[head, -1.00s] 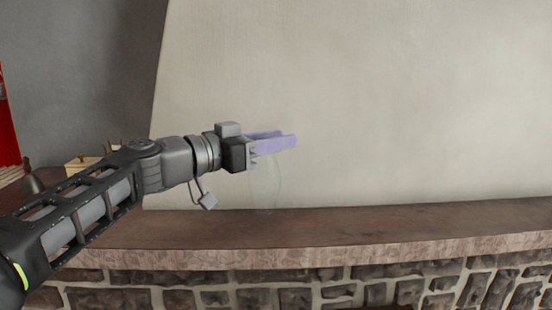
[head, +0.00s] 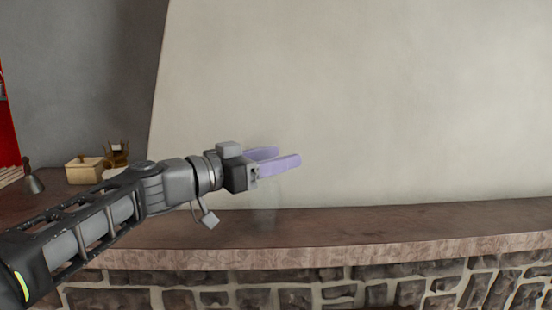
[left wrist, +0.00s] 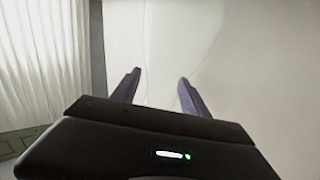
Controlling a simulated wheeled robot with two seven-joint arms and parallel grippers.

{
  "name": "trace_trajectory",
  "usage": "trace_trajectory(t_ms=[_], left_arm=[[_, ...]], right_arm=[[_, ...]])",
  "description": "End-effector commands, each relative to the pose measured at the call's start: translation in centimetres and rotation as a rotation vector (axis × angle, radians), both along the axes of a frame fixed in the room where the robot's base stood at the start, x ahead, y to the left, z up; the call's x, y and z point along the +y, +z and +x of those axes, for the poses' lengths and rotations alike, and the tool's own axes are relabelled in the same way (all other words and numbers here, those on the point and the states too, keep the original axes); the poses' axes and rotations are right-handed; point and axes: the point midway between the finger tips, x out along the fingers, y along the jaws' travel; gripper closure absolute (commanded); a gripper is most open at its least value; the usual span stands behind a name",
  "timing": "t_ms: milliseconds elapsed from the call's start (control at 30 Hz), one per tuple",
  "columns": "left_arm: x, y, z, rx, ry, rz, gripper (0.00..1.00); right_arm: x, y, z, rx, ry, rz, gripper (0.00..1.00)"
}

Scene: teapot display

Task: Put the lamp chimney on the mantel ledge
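The lamp chimney (head: 265,208) is clear glass and shows only faintly in the head view, hanging below my left gripper in front of the pale wall. Its foot is hard to make out against the ledge, so I cannot tell whether it touches. My left gripper (head: 289,155) points right above the mantel ledge (head: 420,222), its two purple fingers apart around the glass. In the left wrist view, faint glass outlines (left wrist: 147,50) run between and beyond the fingers (left wrist: 159,75); the grip looks closed on the glass. My right gripper is out of view.
On the left end stand a dark bell (head: 33,182), a cream box (head: 84,170) and a small brown object (head: 117,152). The ledge right of my gripper is bare. The pale wall (head: 400,100) rises directly behind it.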

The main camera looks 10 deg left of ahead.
Motion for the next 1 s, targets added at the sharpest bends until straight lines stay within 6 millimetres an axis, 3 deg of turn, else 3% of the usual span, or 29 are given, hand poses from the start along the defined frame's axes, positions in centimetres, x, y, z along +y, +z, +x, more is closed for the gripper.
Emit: trace_trajectory(t_ms=[367,1000], left_arm=[[0.3,0.2,-0.3,-0.001,0.001,-0.001,0.47],[7.6,0.1,-8.5,-0.001,0.002,-0.001,0.47]], right_arm=[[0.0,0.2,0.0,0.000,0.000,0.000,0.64],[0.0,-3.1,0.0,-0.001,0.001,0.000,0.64]])
